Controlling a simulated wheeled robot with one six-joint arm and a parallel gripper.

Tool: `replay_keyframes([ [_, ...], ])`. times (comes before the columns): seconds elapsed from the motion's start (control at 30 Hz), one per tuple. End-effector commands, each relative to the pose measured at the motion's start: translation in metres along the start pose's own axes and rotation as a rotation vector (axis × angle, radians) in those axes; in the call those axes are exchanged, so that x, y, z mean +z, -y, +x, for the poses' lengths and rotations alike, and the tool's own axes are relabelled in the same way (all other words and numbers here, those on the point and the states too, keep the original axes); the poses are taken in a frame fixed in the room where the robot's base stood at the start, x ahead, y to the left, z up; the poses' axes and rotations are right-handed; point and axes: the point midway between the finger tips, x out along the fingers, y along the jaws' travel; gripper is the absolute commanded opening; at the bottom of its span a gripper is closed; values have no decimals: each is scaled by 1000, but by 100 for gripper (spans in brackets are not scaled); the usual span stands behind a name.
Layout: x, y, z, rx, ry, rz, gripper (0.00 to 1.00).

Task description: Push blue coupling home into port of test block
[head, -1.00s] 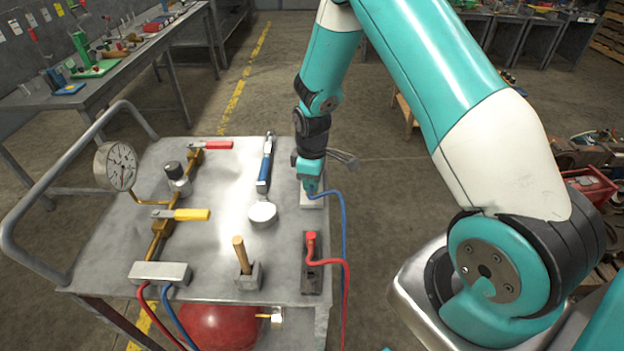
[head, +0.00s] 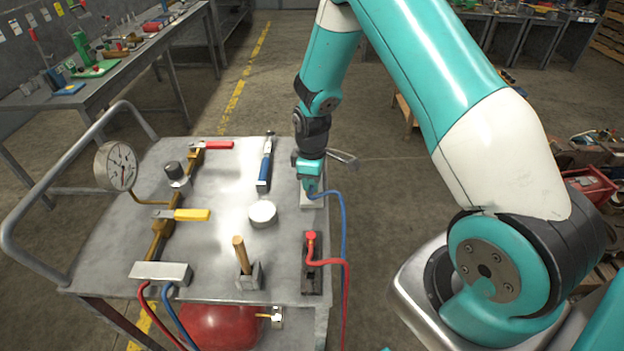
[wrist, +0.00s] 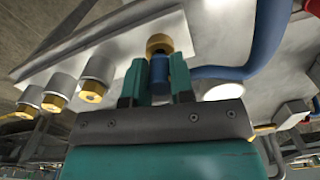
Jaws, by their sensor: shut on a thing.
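The blue coupling (wrist: 160,70) is between the teal fingers of my gripper (wrist: 159,88) in the wrist view, and the jaws are shut on it. Its front end is right at a brass port (wrist: 159,44); I cannot tell how deep it sits. A blue hose (wrist: 235,72) runs off to the right from it. The pale test block (wrist: 105,42) lies behind the port. In the head view my gripper (head: 311,185) points down over the test block (head: 312,202) at the cart's right edge, hiding the coupling and port.
Several brass-tipped cylinders (wrist: 62,92) are left of the port in the wrist view.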

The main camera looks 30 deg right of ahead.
Motion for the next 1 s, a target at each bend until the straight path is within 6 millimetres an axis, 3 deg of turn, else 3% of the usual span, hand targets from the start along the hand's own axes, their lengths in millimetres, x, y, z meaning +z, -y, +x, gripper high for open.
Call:
replay_keyframes([
  [0.73,0,0,12,0,0,0,2],
  [0.77,0,0,12,1,-1,0,27],
  [0.87,0,0,11,0,0,0,50],
  [1.0,0,0,11,0,0,0,52],
])
